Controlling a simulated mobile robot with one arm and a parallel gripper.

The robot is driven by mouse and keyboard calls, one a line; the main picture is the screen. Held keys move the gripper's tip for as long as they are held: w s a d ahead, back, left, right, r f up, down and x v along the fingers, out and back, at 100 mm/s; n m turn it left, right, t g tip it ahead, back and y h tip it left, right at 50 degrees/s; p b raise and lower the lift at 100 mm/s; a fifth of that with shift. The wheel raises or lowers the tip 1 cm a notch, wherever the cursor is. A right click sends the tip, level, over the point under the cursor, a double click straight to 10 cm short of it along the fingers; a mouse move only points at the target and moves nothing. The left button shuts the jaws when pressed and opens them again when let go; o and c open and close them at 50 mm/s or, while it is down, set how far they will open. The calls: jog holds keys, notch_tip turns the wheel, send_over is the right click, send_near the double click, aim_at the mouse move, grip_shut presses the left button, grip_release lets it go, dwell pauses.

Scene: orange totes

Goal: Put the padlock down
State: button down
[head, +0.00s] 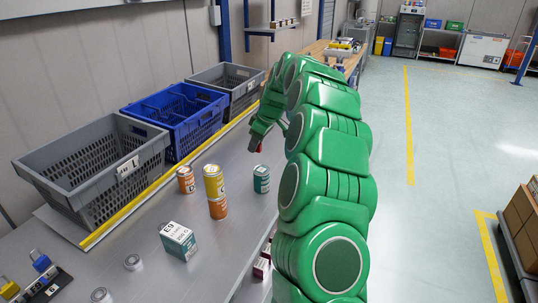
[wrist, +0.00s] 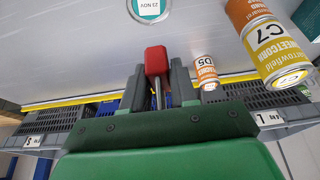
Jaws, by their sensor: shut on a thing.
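My gripper (head: 257,143) is shut on a red padlock (wrist: 156,60). In the wrist view the padlock's red body sticks out past the fingers (wrist: 157,78), and its metal shackle (wrist: 157,92) lies between them. In the head view only a small red part of the padlock (head: 260,149) shows below the gripper, near the back edge of the grey bench (head: 235,200). The padlock appears held above the bench; the exact gap cannot be told. A blue padlock (head: 41,263) and a yellow one (head: 8,288) are at the lower left.
A teal can (head: 261,179), an orange can (head: 185,180) and a yellow can (head: 213,181) stacked on another stand on the bench. A teal-white box (head: 179,241) is nearer. Grey (head: 130,172), blue (head: 178,145) and grey (head: 243,97) crates line the back.

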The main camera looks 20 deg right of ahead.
notch_tip(320, 180, down, 4)
jog(key=shift+r, duration=0.1)
jog(key=shift+w+f, duration=0.2)
jog(key=shift+f, duration=0.05)
jog(key=shift+w+d+f, duration=0.75)
jog(key=shift+w+f, duration=1.15)
jog(key=shift+w, duration=2.3)
send_over(249, 167)
jog(key=s, duration=0.2)
jog(key=shift+w+d+f, duration=0.1)
jog(key=shift+d+f, duration=0.1)
jog(key=shift+f, duration=1.15)
jog(key=shift+w+d+f, duration=0.1)
jog(key=shift+d+f, duration=0.1)
jog(key=shift+f, duration=1.15)
jog(key=shift+w+f, duration=0.2)
jog(key=shift+w, duration=0.05)
jog(key=shift+f, duration=1.55)
jog(key=shift+f, duration=0.1)
jog(key=c, duration=0.9)
grip_release()
